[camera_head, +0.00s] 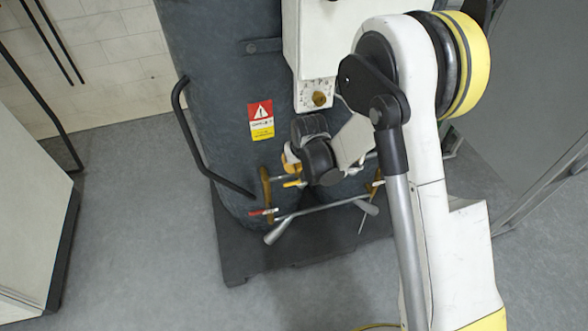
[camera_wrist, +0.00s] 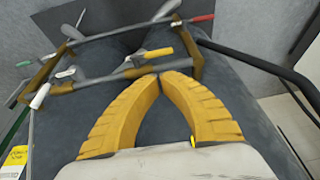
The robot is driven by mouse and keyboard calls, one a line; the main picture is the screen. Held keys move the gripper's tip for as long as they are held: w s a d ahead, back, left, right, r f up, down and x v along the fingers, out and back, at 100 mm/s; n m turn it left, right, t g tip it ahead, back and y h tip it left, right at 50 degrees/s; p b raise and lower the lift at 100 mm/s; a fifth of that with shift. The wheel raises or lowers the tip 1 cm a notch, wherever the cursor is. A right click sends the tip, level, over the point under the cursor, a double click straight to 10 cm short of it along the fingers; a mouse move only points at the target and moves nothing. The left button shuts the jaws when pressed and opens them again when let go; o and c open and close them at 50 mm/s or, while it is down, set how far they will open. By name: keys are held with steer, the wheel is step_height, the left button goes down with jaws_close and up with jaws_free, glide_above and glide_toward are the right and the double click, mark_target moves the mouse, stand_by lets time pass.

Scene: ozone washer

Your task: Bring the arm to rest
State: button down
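My arm stands in the right half of the head view, bent down toward a dark grey cylindrical tank (camera_head: 215,95). My gripper (camera_wrist: 162,76) shows two yellow fingers in the wrist view. Their tips come together with nothing visible between them. In the head view the gripper is mostly hidden behind my dark wrist. Beyond the fingertips is a pipe frame on the tank with a yellow-handled valve (camera_wrist: 158,53) and a red-handled valve (camera_wrist: 203,18). In the head view the yellow handle (camera_head: 293,184) and red handle (camera_head: 262,212) sit low on the tank front.
A white control box (camera_head: 305,50) is on the tank, partly behind my arm. A bent black handle (camera_head: 205,150) sticks out at the tank's left. The tank stands on a dark base (camera_head: 240,265). A white cabinet (camera_head: 30,210) stands far left. Grey floor (camera_head: 140,200) lies open between them.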

steer(key=s+d+r, duration=0.3)
steer(key=r, duration=0.4)
steer(key=s+d+r+m+t, duration=0.1)
steer(key=s+d+r, duration=0.2)
steer(key=r, duration=0.4)
steer(key=s+d+r, duration=0.3)
steer(key=r, duration=0.4)
steer(key=s+d+r+m+t, duration=0.1)
steer(key=s+d+r, duration=0.2)
steer(key=s, duration=0.5)
steer(key=s+d+r+m+t+h, duration=0.1)
steer(key=s+d+r, duration=0.2)
steer(key=s, duration=0.6)
steer(key=d, duration=0.2)
steer(key=shift+s+d+r+p, duration=0.15)
steer(key=shift+d+r+p, duration=0.05)
steer(key=shift+d+p, duration=0.2)
steer(key=shift+d, duration=0.1)
